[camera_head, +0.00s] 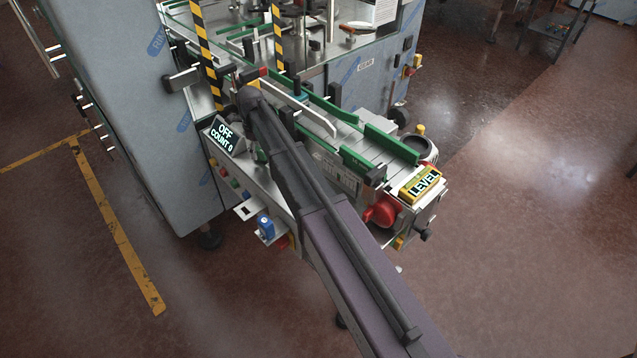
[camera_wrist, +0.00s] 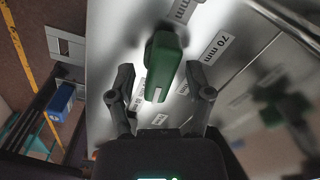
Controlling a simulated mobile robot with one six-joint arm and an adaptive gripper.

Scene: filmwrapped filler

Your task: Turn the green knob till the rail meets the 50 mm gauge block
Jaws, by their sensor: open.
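In the wrist view the green knob (camera_wrist: 163,62) stands on a grey metal panel, with a white mark at its near end. My gripper (camera_wrist: 161,80) is open, with one finger on each side of the knob. Gaps show between the fingers and the knob, and I cannot tell whether they touch anywhere. A label reading 70 mm (camera_wrist: 215,48) is to the right of the knob, with other partly hidden labels around it. In the head view green rails (camera_head: 392,143) run along the conveyor. My arm hides the knob and gripper there. I cannot pick out the 50 mm gauge block.
A display (camera_head: 224,134) reads OFF, COUNT 0. A yellow LEVEL unit (camera_head: 421,185) and a red round part (camera_head: 382,211) are at the conveyor's near end. A blue part (camera_head: 265,227) sticks out at the machine's side. A grey cabinet (camera_head: 130,100) stands left; floor right is open.

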